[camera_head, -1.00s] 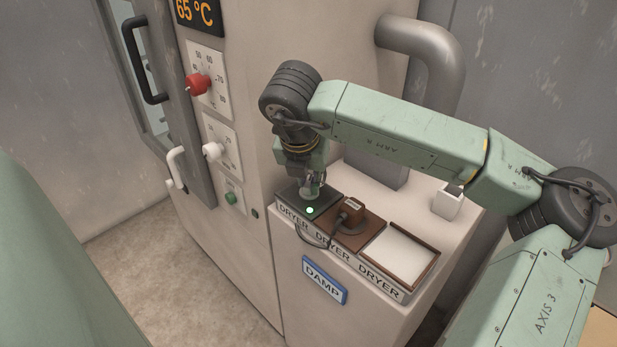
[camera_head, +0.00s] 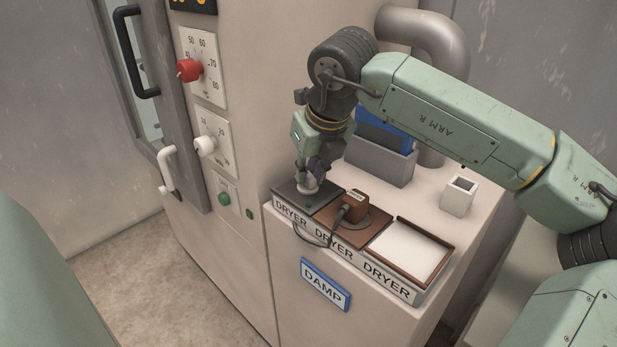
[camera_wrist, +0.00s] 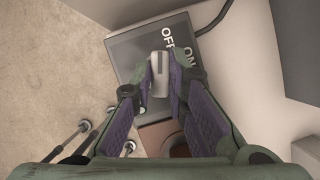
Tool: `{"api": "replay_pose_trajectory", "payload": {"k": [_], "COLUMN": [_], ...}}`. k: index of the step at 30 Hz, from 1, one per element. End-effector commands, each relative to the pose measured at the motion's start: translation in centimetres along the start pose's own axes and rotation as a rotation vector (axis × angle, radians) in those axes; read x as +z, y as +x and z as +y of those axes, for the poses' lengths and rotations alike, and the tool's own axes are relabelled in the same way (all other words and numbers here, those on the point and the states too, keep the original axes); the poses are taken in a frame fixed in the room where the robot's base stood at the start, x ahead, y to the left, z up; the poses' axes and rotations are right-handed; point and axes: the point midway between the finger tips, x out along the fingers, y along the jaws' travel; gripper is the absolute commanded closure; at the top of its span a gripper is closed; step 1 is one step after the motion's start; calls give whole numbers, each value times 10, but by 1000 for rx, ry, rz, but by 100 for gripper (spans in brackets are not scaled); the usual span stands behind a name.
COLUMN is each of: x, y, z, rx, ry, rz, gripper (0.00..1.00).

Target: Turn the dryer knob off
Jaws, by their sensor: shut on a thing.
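The dryer box (camera_head: 286,190) is a dark plate at the left end of the row labelled DRYER. Its pale grey knob (camera_wrist: 159,78) sits between my fingers in the wrist view, its narrow end toward the OFF lettering (camera_wrist: 169,38); the ON lettering lies to the right. My gripper (camera_wrist: 160,87) points down over the plate and is shut on the knob. In the head view my gripper (camera_head: 312,182) hides part of the knob. The small indicator lamp (camera_head: 308,205) on the plate's front edge is dark.
A brown unit with a cable (camera_head: 352,208) and a white tray (camera_head: 410,248) stand to the right. Behind are a grey holder with a blue item (camera_head: 382,160) and a white cup (camera_head: 459,195). The kiln panel at left has a red knob (camera_head: 189,70) and a white knob (camera_head: 205,147).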

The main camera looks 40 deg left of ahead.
Motion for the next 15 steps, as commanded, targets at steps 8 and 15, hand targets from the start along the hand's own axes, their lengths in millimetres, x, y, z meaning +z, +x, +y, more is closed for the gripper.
{"api": "replay_pose_trajectory", "payload": {"k": [8,15], "x": [1,1], "y": [0,-1], "z": [-1,-2], "rx": [76,113], "ry": [-182,-273], "rz": [-2,-2], "gripper": [100,100]}}
